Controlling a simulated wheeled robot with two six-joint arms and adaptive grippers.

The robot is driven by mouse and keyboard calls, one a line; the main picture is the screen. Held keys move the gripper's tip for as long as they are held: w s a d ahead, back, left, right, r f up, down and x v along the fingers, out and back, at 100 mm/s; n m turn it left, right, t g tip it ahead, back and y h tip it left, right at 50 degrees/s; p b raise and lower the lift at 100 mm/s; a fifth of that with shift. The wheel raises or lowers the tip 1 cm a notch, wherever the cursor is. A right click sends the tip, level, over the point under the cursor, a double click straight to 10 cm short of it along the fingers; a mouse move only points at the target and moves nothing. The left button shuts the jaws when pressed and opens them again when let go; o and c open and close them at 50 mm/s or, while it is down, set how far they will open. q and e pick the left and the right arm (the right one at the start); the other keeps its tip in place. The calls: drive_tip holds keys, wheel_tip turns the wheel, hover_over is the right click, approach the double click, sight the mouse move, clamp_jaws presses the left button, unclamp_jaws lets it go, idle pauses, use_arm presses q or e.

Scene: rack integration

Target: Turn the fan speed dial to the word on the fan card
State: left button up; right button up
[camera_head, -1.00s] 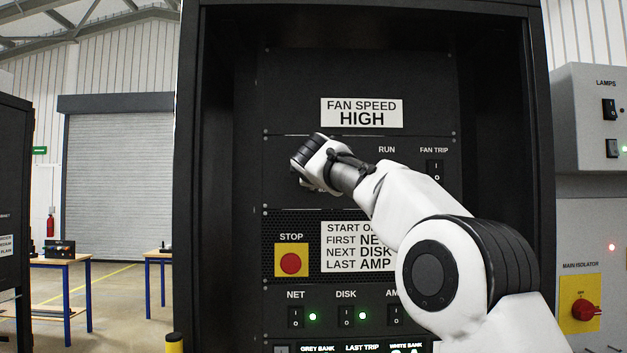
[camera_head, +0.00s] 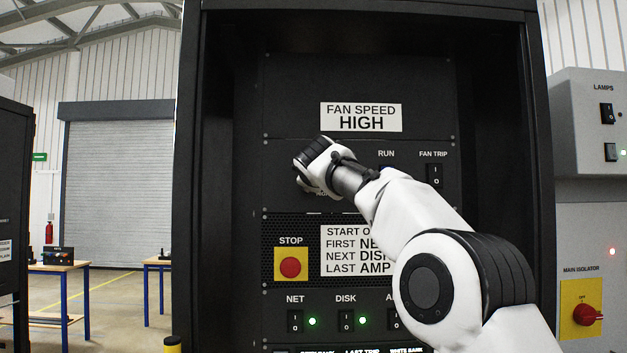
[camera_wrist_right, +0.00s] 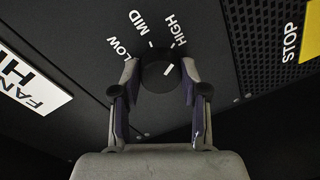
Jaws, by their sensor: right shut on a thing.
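The fan card (camera_head: 361,117) reads "FAN SPEED HIGH" on the panel above; part of it also shows in the right wrist view (camera_wrist_right: 30,85). The round black fan speed dial (camera_wrist_right: 158,80) has LOW, MID and HIGH printed around it. Its white pointer line leans toward the HIGH side; whether it is exactly on the HIGH mark is hard to tell. My right gripper (camera_wrist_right: 159,68) is shut on the dial, one finger on each side. In the head view my right wrist hides the dial and its labels. My left gripper is not in view.
Below are a red STOP button (camera_head: 290,267) on a yellow plate, a start order card (camera_head: 352,250), and NET (camera_head: 295,321) and DISK (camera_head: 346,320) switches. The FAN TRIP switch (camera_head: 434,175) is right of my wrist. Rack side walls flank the panel.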

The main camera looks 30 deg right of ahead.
drive_tip(key=o, duration=0.8)
drive_tip(key=shift+r, duration=0.2)
drive_tip(key=o, duration=0.3)
drive_tip(key=shift+o, duration=0.2)
drive_tip(key=shift+f, duration=0.15)
drive_tip(key=v, duration=0.7)
drive_tip(key=shift+s+a, duration=0.1)
drive_tip(key=shift+s, duration=0.1)
